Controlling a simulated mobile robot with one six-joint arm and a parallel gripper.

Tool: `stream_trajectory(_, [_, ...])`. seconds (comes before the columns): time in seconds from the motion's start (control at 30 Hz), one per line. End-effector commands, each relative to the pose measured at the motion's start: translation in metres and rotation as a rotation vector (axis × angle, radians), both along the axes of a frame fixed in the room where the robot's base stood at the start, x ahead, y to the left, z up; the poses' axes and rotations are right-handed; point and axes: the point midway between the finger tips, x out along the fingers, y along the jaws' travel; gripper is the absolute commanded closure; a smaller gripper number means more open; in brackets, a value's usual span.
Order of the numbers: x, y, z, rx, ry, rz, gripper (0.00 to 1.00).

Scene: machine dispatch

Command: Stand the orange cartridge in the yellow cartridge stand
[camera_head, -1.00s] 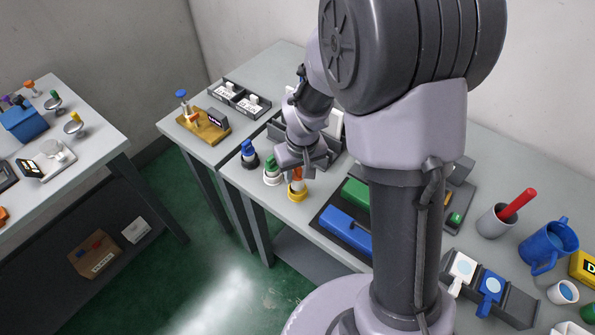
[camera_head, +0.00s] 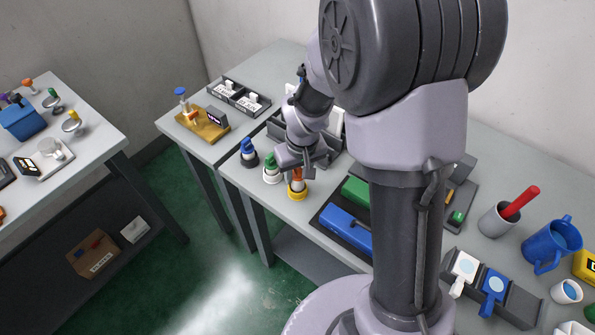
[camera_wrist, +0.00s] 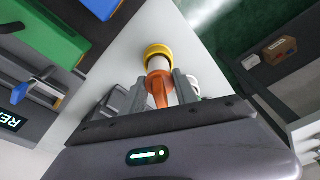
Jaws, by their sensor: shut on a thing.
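The orange cartridge (camera_head: 297,176) is upright at the yellow cartridge stand (camera_head: 297,194), its lower end inside or right over the yellow ring. In the wrist view the cartridge (camera_wrist: 158,87) has an orange handle and a pale body, and it meets the yellow stand (camera_wrist: 158,52). My gripper (camera_head: 296,164) is over the stand. In the wrist view my gripper (camera_wrist: 161,88) has its two fingers on either side of the orange handle, shut on it. How deep the cartridge sits is hidden.
A tray with green and blue blocks (camera_head: 345,228) lies to the right. The table's front edge is near the stands.

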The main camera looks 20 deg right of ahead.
Motion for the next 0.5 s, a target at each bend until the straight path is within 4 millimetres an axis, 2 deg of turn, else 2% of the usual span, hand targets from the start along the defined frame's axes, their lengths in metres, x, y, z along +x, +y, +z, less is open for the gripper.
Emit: stream_trajectory(0.5, [0.000, 0.000, -0.012, 0.000, 0.000, 0.000, 1.00])
